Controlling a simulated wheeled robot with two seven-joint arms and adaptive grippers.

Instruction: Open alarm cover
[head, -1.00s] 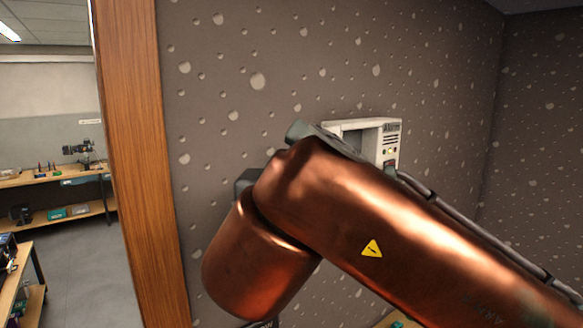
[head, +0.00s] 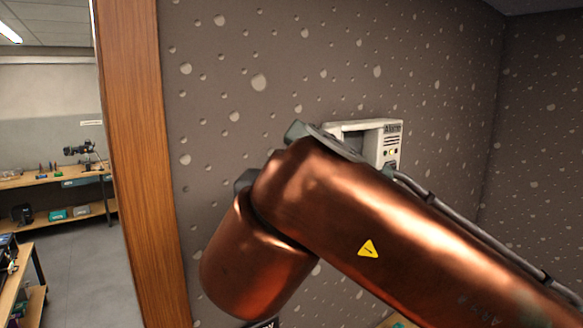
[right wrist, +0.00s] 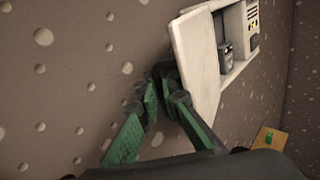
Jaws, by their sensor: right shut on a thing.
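The white alarm box (head: 390,150), labelled "Alarm", is fixed to the wall. Its front shows an open recess in the head view, and my right arm hides its lower left part. In the right wrist view the alarm box (right wrist: 252,20) is at the upper right. Its pale cover (right wrist: 197,65) stands swung out from the box on the left side. My right gripper (right wrist: 166,92) has its green fingers closed at the cover's outer edge, around a dark part that looks like its handle. The exact contact is partly hidden. My left gripper is not in view.
A wooden post (head: 130,160) stands left of the dimpled wall (head: 230,60). Beyond it is a room with workbenches (head: 60,180). A small wooden surface with a green item (right wrist: 268,137) lies low at the right in the right wrist view.

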